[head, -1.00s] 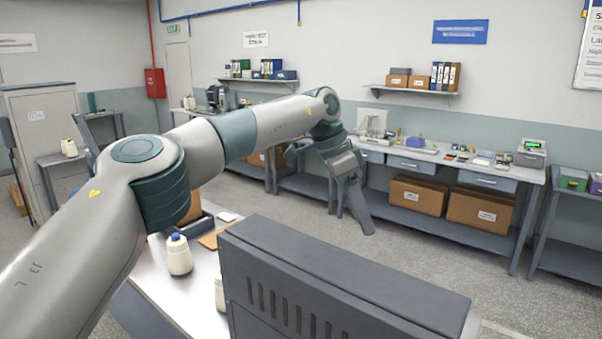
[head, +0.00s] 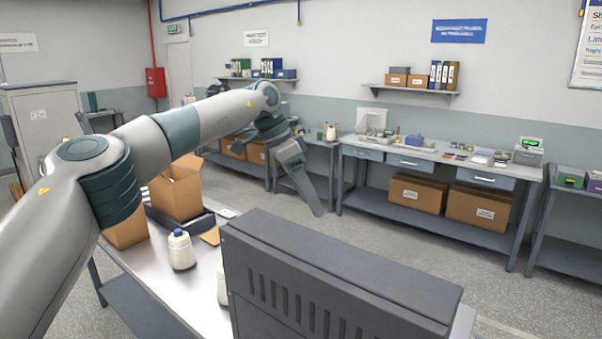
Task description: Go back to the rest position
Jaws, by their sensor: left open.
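My left arm comes in from the left and reaches over the near bench to the middle of the head view. My left gripper (head: 312,198) hangs at its end, pointing down and slightly right. It is open and nothing shows in it. It is in the air beyond the grey vented cabinet (head: 340,270), apart from everything on the bench. My right gripper is out of view.
The near bench (head: 158,268) carries open cardboard boxes (head: 176,192), a dark tray (head: 196,222) and a white bottle with a blue cap (head: 181,250). A second bottle is partly hidden by the cabinet. The far workbench (head: 375,153) stands beyond open floor.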

